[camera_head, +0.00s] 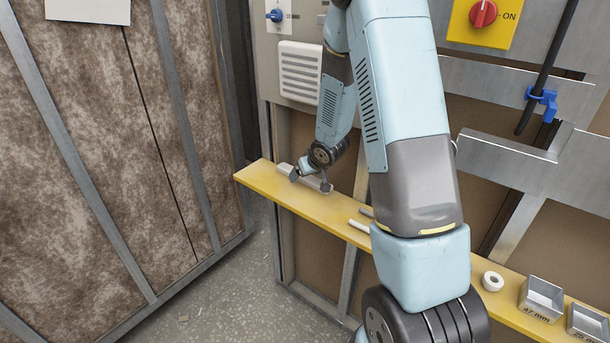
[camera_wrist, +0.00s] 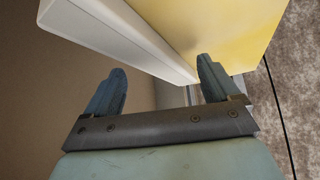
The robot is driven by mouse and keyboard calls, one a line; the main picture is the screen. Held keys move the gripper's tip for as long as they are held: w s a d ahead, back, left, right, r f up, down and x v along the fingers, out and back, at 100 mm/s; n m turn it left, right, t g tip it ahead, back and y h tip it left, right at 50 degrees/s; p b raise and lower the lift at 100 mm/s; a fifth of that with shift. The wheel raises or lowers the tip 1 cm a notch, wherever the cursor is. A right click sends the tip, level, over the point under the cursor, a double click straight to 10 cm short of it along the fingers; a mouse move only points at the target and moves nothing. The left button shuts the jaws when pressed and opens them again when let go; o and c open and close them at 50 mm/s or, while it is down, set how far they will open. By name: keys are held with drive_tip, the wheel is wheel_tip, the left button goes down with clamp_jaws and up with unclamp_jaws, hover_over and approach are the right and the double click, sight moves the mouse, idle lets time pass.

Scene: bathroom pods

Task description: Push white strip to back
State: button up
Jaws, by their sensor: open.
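The white strip (camera_wrist: 112,28) is a long pale bar lying along one edge of the yellow shelf (camera_wrist: 205,32) in the wrist view, beside the brown wall panel. In the head view the strip (camera_head: 284,168) lies near the shelf's left end, partly hidden by my gripper. My gripper (camera_head: 309,181) is at the strip. In the wrist view my gripper (camera_wrist: 160,85) is open, with nothing between its two blue-grey fingers. The right finger appears close to the strip's edge; I cannot tell whether it touches.
On the shelf (camera_head: 255,180) are a short white rod (camera_head: 358,226), a grey rod (camera_head: 366,211), a white ring (camera_head: 492,281) and metal boxes (camera_head: 541,298). A blue clamp (camera_head: 541,101) holds a black rod above. Open floor (camera_head: 215,300) lies at lower left.

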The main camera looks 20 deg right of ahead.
drive_tip(key=shift+x, duration=0.75)
drive_tip(key=shift+c, duration=0.2)
drive_tip(key=c, duration=1.4)
drive_tip(key=o, duration=1.1)
drive_tip(key=shift+v, duration=6.8)
